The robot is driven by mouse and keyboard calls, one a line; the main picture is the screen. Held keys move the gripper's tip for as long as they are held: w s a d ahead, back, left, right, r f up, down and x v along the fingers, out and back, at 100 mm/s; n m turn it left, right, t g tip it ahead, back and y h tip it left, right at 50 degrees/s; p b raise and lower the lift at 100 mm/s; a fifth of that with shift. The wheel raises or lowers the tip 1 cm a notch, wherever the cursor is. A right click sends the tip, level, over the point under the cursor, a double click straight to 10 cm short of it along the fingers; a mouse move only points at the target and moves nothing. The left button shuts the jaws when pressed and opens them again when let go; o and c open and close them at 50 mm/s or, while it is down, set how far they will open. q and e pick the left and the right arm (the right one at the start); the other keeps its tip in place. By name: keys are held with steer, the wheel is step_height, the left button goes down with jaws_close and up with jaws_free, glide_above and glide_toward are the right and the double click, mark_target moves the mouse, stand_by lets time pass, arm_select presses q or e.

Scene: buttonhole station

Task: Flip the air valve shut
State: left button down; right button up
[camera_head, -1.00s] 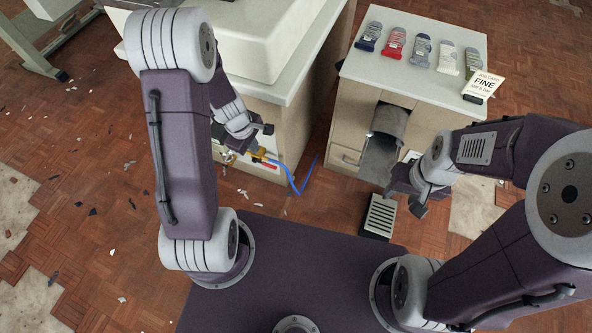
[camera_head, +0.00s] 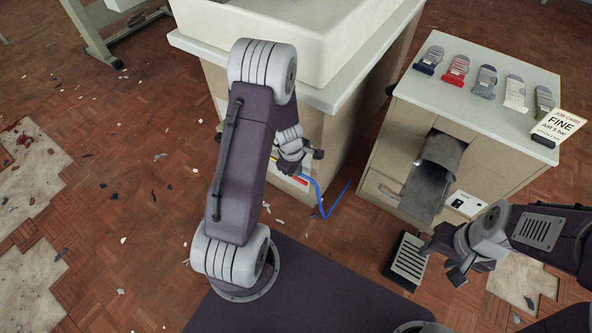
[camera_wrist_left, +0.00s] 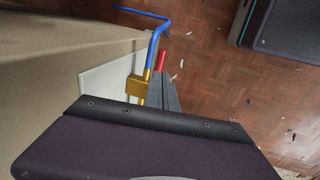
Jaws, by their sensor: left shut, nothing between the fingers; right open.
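The air valve is a brass body (camera_wrist_left: 138,86) with a red lever (camera_wrist_left: 161,60) and a blue hose (camera_wrist_left: 155,45) in the left wrist view. My left gripper (camera_wrist_left: 162,76) is shut and empty, its grey fingers close beside the brass body. The red lever shows just past the fingertips; I cannot tell whether they touch it. In the head view my left gripper (camera_head: 295,168) hides most of the valve, with the blue hose (camera_head: 322,206) coming out below. My right gripper (camera_head: 454,268) is open and empty, low at the right.
The valve is by the side of a pale cabinet (camera_head: 350,112). A second cabinet (camera_head: 400,150) carries several folded socks (camera_head: 485,82) and a job card (camera_head: 557,125), with a grey chute (camera_head: 432,178) in front. A slotted pedal box (camera_head: 408,261) stands on the floor near my right gripper.

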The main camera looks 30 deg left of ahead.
mark_target(300, 180)
arm_select(q)
steer(key=f+b, duration=0.1)
steer(key=f, duration=0.2)
steer(key=w+f+b, duration=0.1)
steer(key=f+b, duration=0.1)
steer(key=f, duration=0.1)
steer(key=shift+w+f, duration=0.1)
arm_select(e)
step_height(300, 180, down, 4)
steer(key=shift+f, duration=0.25)
arm_select(q)
steer(key=shift+d, duration=0.1)
arm_select(e)
steer(key=shift+r, duration=0.1)
